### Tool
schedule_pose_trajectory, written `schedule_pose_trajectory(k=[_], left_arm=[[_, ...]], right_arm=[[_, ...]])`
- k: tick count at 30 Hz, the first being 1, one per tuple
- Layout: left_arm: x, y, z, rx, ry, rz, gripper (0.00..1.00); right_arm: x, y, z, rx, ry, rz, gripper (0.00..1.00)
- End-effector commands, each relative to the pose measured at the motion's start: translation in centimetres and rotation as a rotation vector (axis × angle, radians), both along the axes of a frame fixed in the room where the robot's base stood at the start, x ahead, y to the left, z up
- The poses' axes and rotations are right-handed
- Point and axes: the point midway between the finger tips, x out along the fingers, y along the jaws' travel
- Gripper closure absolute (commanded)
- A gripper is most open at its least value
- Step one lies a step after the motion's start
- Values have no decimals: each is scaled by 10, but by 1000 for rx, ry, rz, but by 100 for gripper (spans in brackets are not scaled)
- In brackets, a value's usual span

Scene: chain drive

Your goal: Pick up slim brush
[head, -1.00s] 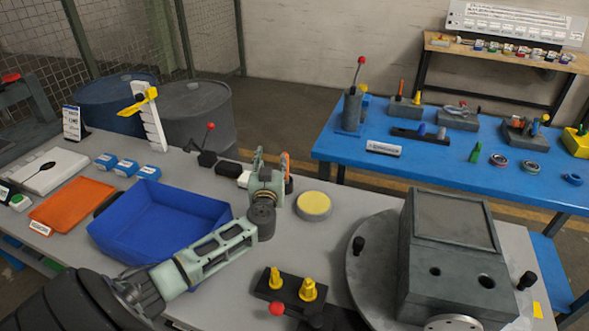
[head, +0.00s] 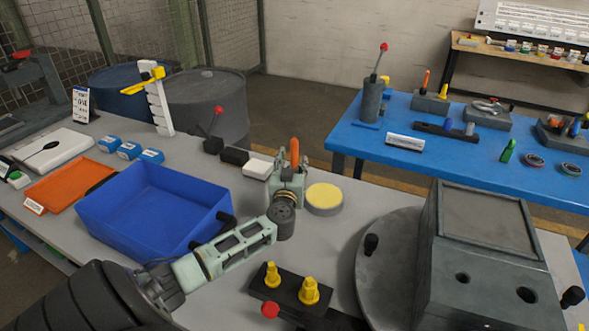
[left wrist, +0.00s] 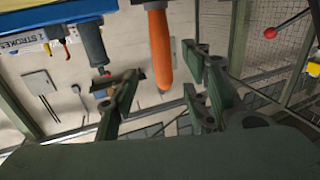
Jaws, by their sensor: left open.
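An orange handle (head: 294,153), seemingly the slim brush's, stands upright just behind my left gripper on the grey bench. My left gripper (head: 287,174) is open and hides the handle's lower part in the head view. In the left wrist view the orange handle (left wrist: 160,50) reaches into the space between the spread fingers of my left gripper (left wrist: 163,92). I cannot tell whether a finger touches it. No bristles show. My right gripper is not in view.
A round yellow-topped tin (head: 324,198) stands close right of my left gripper. A white block (head: 257,168) and a black block (head: 234,156) lie to its left. A blue bin (head: 150,212), a black holder with yellow pegs (head: 290,290) and a large grey housing (head: 480,255) crowd the bench.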

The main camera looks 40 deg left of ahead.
Motion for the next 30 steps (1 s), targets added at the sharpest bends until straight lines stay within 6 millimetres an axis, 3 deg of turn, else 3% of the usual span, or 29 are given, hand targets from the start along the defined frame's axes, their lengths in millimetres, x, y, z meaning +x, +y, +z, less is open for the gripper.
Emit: schedule_pose_trajectory(k=[4,15,24,30], left_arm=[[14,11,1,0,-1,1,57],[50,40,-2,0,-1,1,57],[54,43,-1,0,0,-1,57],[54,43,-1,0,0,0,73]], right_arm=[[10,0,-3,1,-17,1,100],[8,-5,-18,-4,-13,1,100],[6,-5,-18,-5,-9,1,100],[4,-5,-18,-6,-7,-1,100]])
